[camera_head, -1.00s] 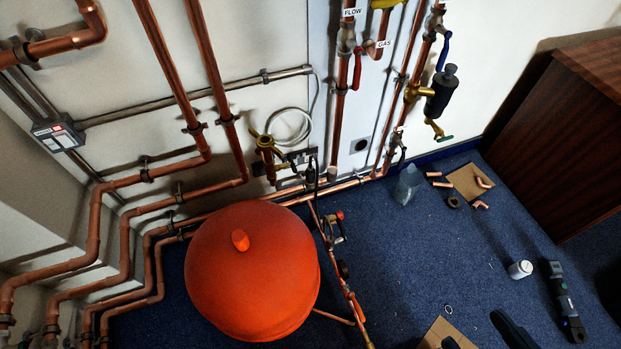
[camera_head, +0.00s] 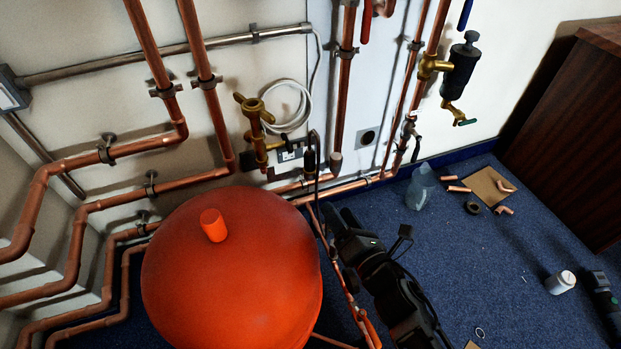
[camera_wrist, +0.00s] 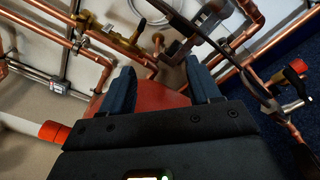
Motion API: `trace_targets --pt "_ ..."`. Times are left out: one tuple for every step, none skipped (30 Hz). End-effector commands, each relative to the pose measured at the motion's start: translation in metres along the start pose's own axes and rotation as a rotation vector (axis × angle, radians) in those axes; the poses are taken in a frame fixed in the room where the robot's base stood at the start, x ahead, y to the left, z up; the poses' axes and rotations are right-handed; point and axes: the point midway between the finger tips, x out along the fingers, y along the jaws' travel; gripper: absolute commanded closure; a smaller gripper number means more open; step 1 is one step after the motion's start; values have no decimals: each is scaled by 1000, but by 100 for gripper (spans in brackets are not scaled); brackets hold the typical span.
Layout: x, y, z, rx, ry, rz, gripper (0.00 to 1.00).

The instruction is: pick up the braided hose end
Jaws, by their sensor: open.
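A thin dark hose or cable (camera_head: 317,190) hangs in front of the pipes by the wall, with a dark thicker fitting (camera_head: 310,160) near its top. I cannot make out a braid, so I cannot tell for sure whether this is the braided hose end. A dark line also runs at the upper right of the wrist view (camera_wrist: 238,66). My gripper (camera_head: 340,213) is just below and right of the dark fitting in the head view, beside the red vessel. In the wrist view my gripper (camera_wrist: 158,78) is open, with nothing seen held between its two fingers.
The red vessel (camera_head: 235,270) stands close on the left. Copper pipes (camera_head: 100,205) run along the wall, with a brass valve (camera_head: 258,120) and a coiled white cable (camera_head: 295,105). Fittings lie on cardboard (camera_head: 485,187) at right. The blue floor (camera_head: 480,255) has free room.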

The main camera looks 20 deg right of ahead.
Motion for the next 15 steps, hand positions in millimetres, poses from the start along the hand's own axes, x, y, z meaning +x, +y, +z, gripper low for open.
trace_targets --pt "28 -18 -9 -116 -6 13 38" --pt "41 -23 -10 -186 -6 17 38" --pt "58 -29 -10 -278 -8 23 38" --pt "70 -34 -10 -344 -9 26 38" --pt "81 -38 -10 -407 -10 30 38" --pt "95 -42 -9 -484 -12 34 38" --pt "104 -45 -8 -536 -13 36 38" --pt "112 -47 -7 -585 -13 38 38" --pt "121 -49 -5 -640 -15 40 38" --pt "127 -51 -4 -675 -15 41 38" --pt "132 -52 -3 -704 -16 42 38" --pt "137 -53 -2 -737 -16 43 38" --pt "140 -54 -1 -755 -16 44 38" --pt "142 -54 0 -769 -16 44 38" --pt "145 -54 0 -780 -16 45 38"
